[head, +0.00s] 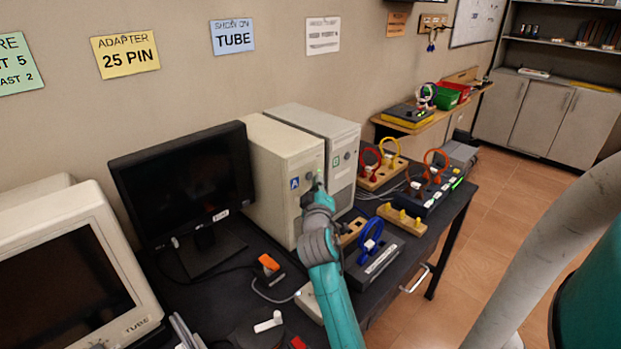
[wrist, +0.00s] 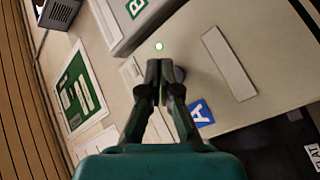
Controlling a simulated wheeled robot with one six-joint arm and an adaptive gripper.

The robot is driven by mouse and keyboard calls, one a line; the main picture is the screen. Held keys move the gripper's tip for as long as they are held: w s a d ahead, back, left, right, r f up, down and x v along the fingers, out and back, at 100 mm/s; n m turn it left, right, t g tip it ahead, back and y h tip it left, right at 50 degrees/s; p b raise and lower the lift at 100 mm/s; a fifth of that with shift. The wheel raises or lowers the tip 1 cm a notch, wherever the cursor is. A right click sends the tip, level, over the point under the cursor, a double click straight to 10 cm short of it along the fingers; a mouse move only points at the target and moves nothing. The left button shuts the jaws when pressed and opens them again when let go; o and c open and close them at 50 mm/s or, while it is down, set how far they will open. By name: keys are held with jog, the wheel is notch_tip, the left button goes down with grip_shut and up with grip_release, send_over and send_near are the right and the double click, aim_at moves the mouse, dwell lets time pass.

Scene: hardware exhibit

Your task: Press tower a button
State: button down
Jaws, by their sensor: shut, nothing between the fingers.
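Tower A (head: 270,170) is a beige computer tower with a blue "A" label (head: 294,183) on its front. In the wrist view the tilted front panel (wrist: 275,60) fills much of the picture, with the "A" label (wrist: 201,112) right of my fingers. My gripper (head: 319,186) is shut and empty, its tips close to the upper front of tower A. In the wrist view the fingertips (wrist: 158,66) point at the panel, just below a small glowing light (wrist: 158,46). A round grey part (wrist: 179,74) shows partly behind the fingertips; I cannot tell if it is the button or whether they touch.
Tower B (head: 340,140), with a green label, stands right beside tower A. A black monitor (head: 185,180) stands left of it. A blue ring on a grey box (head: 372,262) and wooden ring stands lie to the right on the dark table.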

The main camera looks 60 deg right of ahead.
jog(key=s+a, duration=0.1)
jog(key=s, duration=0.5)
jog(key=shift+a, duration=0.25)
jog(key=shift+w, duration=0.1)
dwell(0.6)
